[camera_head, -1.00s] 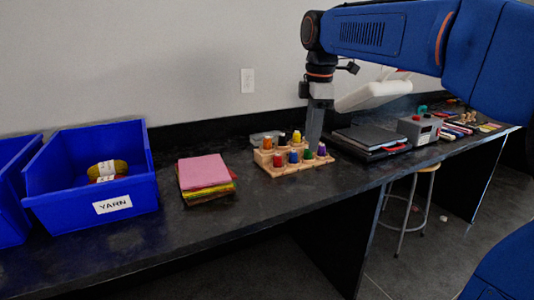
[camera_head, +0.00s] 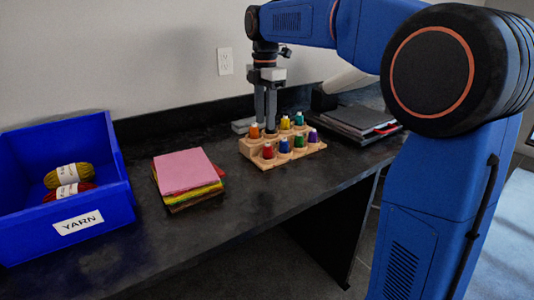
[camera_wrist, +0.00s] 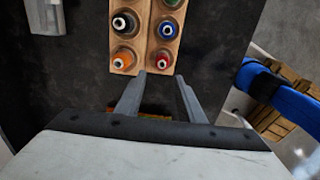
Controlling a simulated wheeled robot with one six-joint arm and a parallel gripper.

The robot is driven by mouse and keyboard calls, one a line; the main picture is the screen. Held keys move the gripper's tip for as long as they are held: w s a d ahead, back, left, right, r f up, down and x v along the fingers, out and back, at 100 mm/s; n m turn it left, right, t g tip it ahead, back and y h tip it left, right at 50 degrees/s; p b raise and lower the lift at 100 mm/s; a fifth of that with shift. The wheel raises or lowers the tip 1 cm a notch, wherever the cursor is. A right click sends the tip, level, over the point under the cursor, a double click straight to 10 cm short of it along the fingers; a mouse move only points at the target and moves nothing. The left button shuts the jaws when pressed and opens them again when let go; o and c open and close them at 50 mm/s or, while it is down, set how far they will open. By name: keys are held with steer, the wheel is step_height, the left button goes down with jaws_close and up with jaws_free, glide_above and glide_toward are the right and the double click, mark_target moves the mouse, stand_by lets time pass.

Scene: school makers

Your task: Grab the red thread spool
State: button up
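The red thread spool (camera_head: 268,151) stands at the left end of the front row of a wooden stepped rack in the head view. In the wrist view the red spool (camera_wrist: 163,61) lies just beyond and roughly between my fingertips, not between the fingers. My gripper (camera_wrist: 159,78) is open and empty there, its two fingers apart. In the head view my gripper (camera_head: 266,122) points down at the rack's left end, appearing behind the red spool and hiding part of the back row. The orange spool (camera_head: 254,131) is close beside the fingers.
Blue (camera_head: 284,146), green (camera_head: 299,142) and purple (camera_head: 313,137) spools share the rack (camera_head: 272,164). Stacked felt sheets (camera_head: 186,170) and a blue yarn bin (camera_head: 110,205) stand to the left. Dark folders (camera_head: 360,119) lie to the right. The bench between rack and felt is clear.

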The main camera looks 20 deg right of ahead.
glide_above(268, 146)
steer(key=w, duration=0.1)
steer(key=f, duration=0.4)
steer(key=shift+a+f, duration=0.25)
steer(key=f, duration=0.4)
steer(key=shift+d+f, duration=0.1)
steer(key=shift+d, duration=0.25)
steer(key=shift+f, duration=0.65)
steer(key=c, duration=0.8)
